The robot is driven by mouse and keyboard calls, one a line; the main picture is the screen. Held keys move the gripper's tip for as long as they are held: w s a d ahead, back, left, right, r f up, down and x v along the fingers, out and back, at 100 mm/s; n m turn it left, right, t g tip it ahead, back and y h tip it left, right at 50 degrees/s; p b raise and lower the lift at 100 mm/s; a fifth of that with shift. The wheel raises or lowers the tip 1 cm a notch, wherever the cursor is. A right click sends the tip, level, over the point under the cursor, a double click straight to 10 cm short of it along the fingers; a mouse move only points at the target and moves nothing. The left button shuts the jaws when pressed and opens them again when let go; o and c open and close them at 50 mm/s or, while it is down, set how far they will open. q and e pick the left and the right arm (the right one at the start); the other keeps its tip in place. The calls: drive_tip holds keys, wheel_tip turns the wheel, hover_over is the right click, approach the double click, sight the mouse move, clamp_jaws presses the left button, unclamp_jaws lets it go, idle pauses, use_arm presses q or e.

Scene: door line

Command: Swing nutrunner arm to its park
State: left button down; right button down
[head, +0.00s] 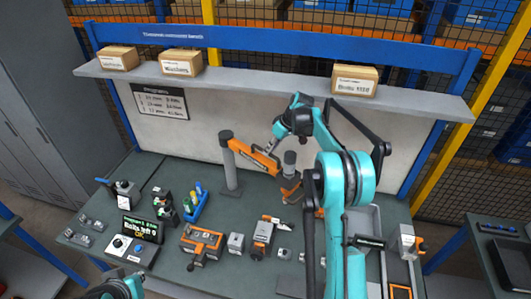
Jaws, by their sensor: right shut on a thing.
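The nutrunner arm (250,154) is an orange beam with a dark label. It reaches right and toward me from an upright grey post (230,168) on the bench. A grey cylinder with orange and dark parts (290,180) stands at the beam's right end; whether it hangs from the beam or stands on the bench I cannot tell. My right gripper (272,147) comes down from above and is shut on the orange beam near its right end; the fingertips are partly hidden. Of my left arm only a teal part shows at the bottom left; its gripper is out of view.
A shelf (290,89) with cardboard boxes (181,62) (354,80) runs behind the post. Bare bench shows left of the post.

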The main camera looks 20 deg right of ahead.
drive_tip(key=c, duration=1.5)
unclamp_jaws()
drive_tip(key=shift+c, duration=0.2)
drive_tip(key=v, duration=1.2)
wheel_tip(320, 180, up, 7)
drive_tip(key=p, duration=0.5)
